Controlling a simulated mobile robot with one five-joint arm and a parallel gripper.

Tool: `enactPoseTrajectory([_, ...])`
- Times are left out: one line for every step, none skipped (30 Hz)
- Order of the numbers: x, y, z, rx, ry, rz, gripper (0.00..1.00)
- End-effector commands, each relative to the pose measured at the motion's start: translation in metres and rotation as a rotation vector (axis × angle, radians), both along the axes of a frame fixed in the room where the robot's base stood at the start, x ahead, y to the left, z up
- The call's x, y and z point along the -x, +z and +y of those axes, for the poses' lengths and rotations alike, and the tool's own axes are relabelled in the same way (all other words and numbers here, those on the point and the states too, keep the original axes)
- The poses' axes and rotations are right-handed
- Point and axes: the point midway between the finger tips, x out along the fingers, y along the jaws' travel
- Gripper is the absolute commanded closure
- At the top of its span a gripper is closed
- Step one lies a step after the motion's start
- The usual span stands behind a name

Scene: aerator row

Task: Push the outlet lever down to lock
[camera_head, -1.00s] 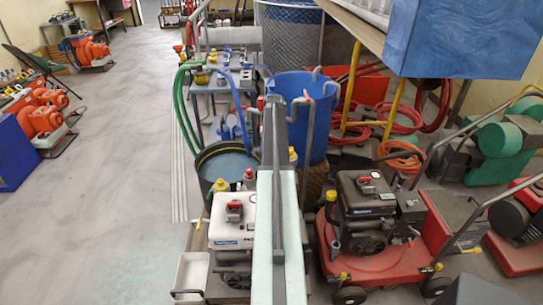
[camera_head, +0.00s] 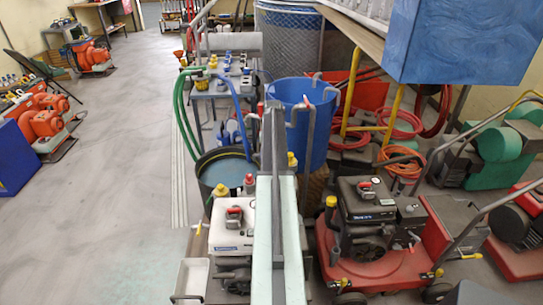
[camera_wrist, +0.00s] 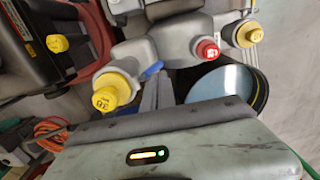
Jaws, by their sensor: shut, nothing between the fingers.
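My gripper (camera_wrist: 157,88) shows in the wrist view as grey fingers, closed and empty, pointing at grey pipework. A small blue piece (camera_wrist: 153,70) sits at or just beyond the fingertips; it may be the outlet lever, but I cannot tell for sure, nor whether the fingers touch it. The grey pipe body (camera_wrist: 180,40) carries a yellow cap marked 38 (camera_wrist: 105,98), a red cap (camera_wrist: 208,50) and another yellow cap (camera_wrist: 248,34). In the head view my arm hides the fingertips. A red cap (camera_head: 249,179) and a yellow cap (camera_head: 221,190) show left of my arm.
A dark tub of water (camera_head: 225,165) stands behind the caps, and a blue barrel (camera_head: 307,98) stands behind my arm. A white engine (camera_head: 232,238) is close on the left, a red-based black engine (camera_head: 366,208) on the right. The floor (camera_head: 110,190) at left is clear.

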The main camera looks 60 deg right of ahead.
Motion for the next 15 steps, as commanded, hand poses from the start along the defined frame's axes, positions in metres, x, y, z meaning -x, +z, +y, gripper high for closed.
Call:
enactPoseTrajectory([-0.001,0.013,0.001,0.0,0.0,0.0,1.0])
enactPoseTrajectory([-0.001,0.016,0.001,0.0,0.0,0.0,1.0])
enactPoseTrajectory([-0.002,0.021,0.002,0.0,0.0,0.0,1.0])
enactPoseTrajectory([-0.003,0.024,0.002,0.0,0.0,0.0,1.0])
enactPoseTrajectory([-0.003,0.027,0.002,0.0,0.0,0.0,1.0])
enactPoseTrajectory([-0.004,0.032,0.003,0.0,0.0,0.0,1.0])
enactPoseTrajectory([-0.004,0.035,0.003,0.0,0.0,0.0,1.0])
enactPoseTrajectory([-0.005,0.039,0.003,0.0,0.0,0.0,1.0])
enactPoseTrajectory([-0.005,0.043,0.004,0.0,0.0,0.0,1.0])
enactPoseTrajectory([-0.006,0.047,0.004,0.0,0.0,0.0,1.0])
enactPoseTrajectory([-0.006,0.05,0.005,0.0,0.0,0.0,1.0])
enactPoseTrajectory([-0.007,0.054,0.005,0.0,0.0,0.0,1.0])
enactPoseTrajectory([-0.008,0.058,0.005,0.0,0.0,0.0,1.0])
enactPoseTrajectory([-0.008,0.061,0.006,0.0,0.0,0.0,1.0])
enactPoseTrajectory([-0.009,0.066,0.006,0.0,0.0,0.0,1.0])
